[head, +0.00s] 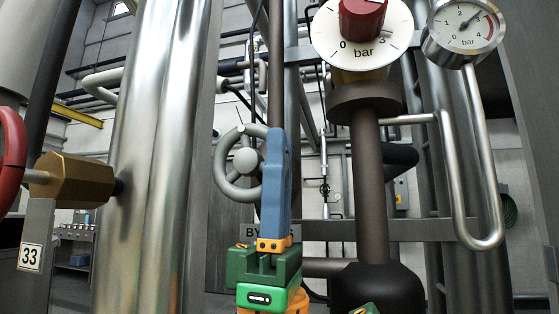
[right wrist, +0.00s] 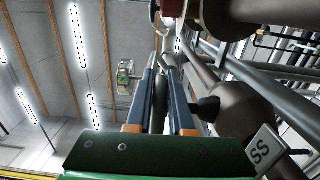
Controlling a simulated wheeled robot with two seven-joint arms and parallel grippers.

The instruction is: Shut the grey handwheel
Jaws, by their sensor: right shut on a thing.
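The grey handwheel (head: 246,161) stands upright in the middle of the head view, with a round hub and a thick rim. My right gripper (head: 275,140), green with blue fingers, comes up from below and covers the right side of the rim. In the right wrist view the two blue fingers of the right gripper (right wrist: 161,75) stand close together with a dark grey part of the handwheel (right wrist: 160,105) between them. The right gripper is shut on the rim. The exact contact is hidden behind the near finger in the head view. My left gripper does not show.
A label (head: 255,232) reading "BY" is partly hidden behind my right gripper. A dial with a red knob (head: 363,18) and a pressure gauge (head: 464,25) are at upper right. A brown pipe (head: 370,190) stands right of the gripper. A red handwheel (head: 12,150) is at far left.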

